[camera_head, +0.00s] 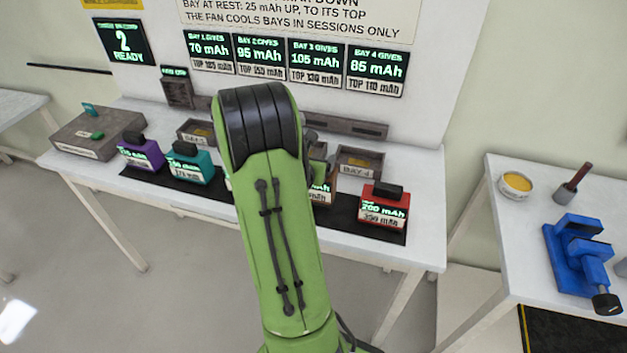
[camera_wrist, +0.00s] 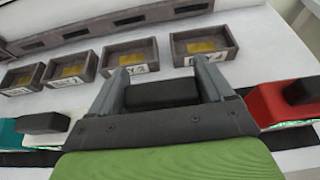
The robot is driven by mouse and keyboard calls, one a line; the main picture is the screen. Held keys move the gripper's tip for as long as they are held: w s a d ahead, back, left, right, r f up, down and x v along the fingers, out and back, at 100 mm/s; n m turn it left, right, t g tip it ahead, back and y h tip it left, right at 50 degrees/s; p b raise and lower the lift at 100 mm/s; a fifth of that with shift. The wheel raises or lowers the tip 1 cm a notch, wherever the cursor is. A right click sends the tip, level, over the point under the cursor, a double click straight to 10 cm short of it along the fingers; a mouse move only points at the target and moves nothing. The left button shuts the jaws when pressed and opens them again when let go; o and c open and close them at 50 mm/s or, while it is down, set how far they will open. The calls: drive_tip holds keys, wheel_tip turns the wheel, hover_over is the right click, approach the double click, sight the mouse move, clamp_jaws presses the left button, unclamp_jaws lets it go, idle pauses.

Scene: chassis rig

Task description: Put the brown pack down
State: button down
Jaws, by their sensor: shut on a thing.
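The brown pack (camera_head: 325,201) shows only in part in the head view, right of my green arm, which hides the rest of it. Its green display is cut off by the arm. In the wrist view my gripper (camera_wrist: 160,80) has its two grey fingers on either side of the pack's black top (camera_wrist: 162,94) and is shut on it. The pack's body is hidden below the gripper there. I cannot tell whether its underside touches the black mat (camera_head: 345,215). Bay 4 (camera_wrist: 205,45) and bay 3 (camera_wrist: 130,54) lie beyond the fingers and look empty.
The red pack (camera_head: 383,208) stands right of the brown pack. The teal pack (camera_head: 190,168) and purple pack (camera_head: 141,153) stand to the left. A grey box (camera_head: 85,143) is at the table's left end. A blue vise (camera_head: 580,255) is on the right table.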

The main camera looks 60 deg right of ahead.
wheel_tip(320, 180, down, 4)
drive_tip(key=shift+r+b, duration=0.25)
drive_tip(key=shift+b, duration=0.6)
drive_tip(key=shift+r, duration=0.1)
unclamp_jaws()
drive_tip(key=shift+a, duration=0.15)
